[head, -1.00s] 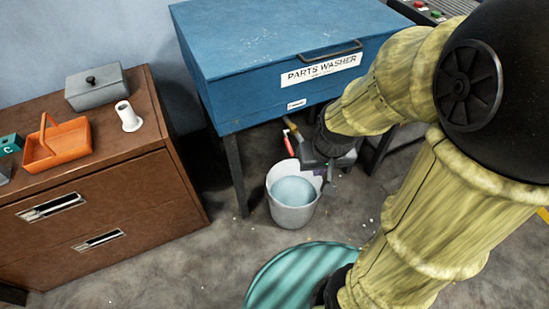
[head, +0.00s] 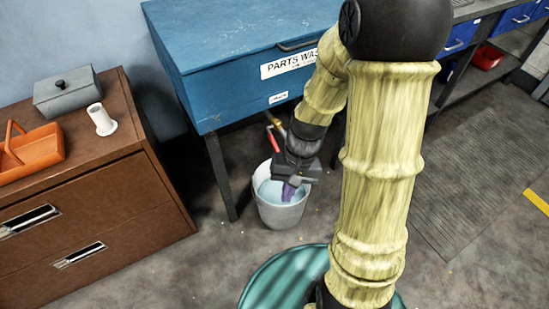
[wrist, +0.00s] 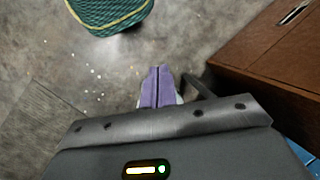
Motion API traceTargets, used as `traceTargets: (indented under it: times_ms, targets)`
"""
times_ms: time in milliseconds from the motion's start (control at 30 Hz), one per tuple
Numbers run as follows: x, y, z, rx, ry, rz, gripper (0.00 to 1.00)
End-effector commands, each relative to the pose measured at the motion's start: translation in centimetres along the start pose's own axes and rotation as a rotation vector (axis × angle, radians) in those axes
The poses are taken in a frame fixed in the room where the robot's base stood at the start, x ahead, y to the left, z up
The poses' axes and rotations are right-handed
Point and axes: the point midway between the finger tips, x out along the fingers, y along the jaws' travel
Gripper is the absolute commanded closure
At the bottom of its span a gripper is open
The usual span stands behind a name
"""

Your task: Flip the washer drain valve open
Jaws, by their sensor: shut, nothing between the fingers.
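The blue parts washer (head: 235,50) stands on dark legs. Under its front edge a brass-coloured drain pipe (head: 276,121) shows, with a red valve lever (head: 272,146) slanting down beside it. My arm partly hides the valve, and I cannot tell its exact setting. My gripper (head: 290,190) is below and to the right of the lever, apart from it, pointing down over the white bucket (head: 281,212). Its purple fingers are together and empty; they show in the wrist view (wrist: 157,86). The valve is not seen in the wrist view.
The bucket stands on the floor under the valve, with light blue inside. A brown cabinet (head: 90,190) is at left, carrying an orange basket (head: 30,152), a grey lidded box (head: 68,92) and a white spool (head: 101,120).

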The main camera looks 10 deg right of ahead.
Motion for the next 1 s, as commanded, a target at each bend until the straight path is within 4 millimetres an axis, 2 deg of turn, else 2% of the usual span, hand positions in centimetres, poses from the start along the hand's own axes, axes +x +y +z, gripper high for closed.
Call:
traceTargets:
  times_ms: [33, 100, 300, 400, 567, 733, 867, 1000]
  targets:
    - [2.7, -0.1, -0.5, 0.032, -0.068, -0.046, 1.00]
    - [4.8, -0.8, -0.7, 0.069, -0.152, -0.116, 1.00]
    - [10.0, -3.5, -1.8, 0.174, -0.377, -0.360, 1.00]
    - [12.0, -4.9, -2.8, 0.225, -0.474, -0.504, 1.00]
    - [14.3, -7.0, -5.1, 0.303, -0.609, -0.764, 1.00]
    - [15.7, -8.4, -8.7, 0.387, -0.712, -1.079, 1.00]
    - [16.3, -8.4, -12.2, 0.451, -0.756, -1.343, 1.00]
    - [16.8, -6.9, -16.6, 0.524, -0.767, -1.646, 1.00]
